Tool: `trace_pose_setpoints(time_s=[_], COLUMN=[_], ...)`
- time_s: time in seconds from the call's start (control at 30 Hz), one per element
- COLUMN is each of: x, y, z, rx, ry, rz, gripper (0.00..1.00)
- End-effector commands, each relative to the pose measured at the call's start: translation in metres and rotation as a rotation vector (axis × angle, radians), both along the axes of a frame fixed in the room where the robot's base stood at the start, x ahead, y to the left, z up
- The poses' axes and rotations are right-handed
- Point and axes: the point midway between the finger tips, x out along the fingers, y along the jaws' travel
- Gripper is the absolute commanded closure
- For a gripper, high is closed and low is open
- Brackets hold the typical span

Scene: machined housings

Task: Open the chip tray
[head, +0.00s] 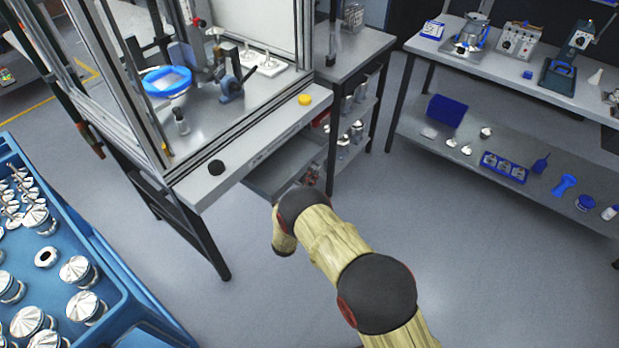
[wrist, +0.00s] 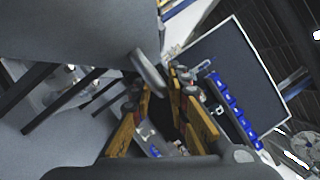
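The chip tray (head: 272,183) is a shallow grey metal tray under the front ledge of the framed machine in the head view. A grey rounded bar (wrist: 149,72), perhaps the tray's handle, reaches between the fingertips beside a large grey panel. I cannot tell whether the fingers touch it. In the head view my gripper is mostly hidden behind my wrist, near the tray's right front.
The machine's ledge (head: 240,150) carries a black knob (head: 216,167) and a yellow button (head: 305,99). A blue bin (head: 110,270) of metal parts stands at lower left. A grey bench (head: 352,55) stands right of the machine. The floor in front is clear.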

Motion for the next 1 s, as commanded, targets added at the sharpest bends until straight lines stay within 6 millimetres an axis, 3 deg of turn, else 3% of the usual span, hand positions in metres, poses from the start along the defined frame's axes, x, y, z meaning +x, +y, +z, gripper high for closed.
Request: trace_pose_setpoints(time_s=[0.27,0.7,1.0], x=[-0.012,-0.089,-0.111], y=[0.005,0.033,0.039], z=[-0.003,-0.02,-0.025], rx=[0.0,-0.002,0.0], ry=[0.0,0.001,0.001], rz=[0.001,0.003,0.001], gripper=[0.83,0.83,0.83])
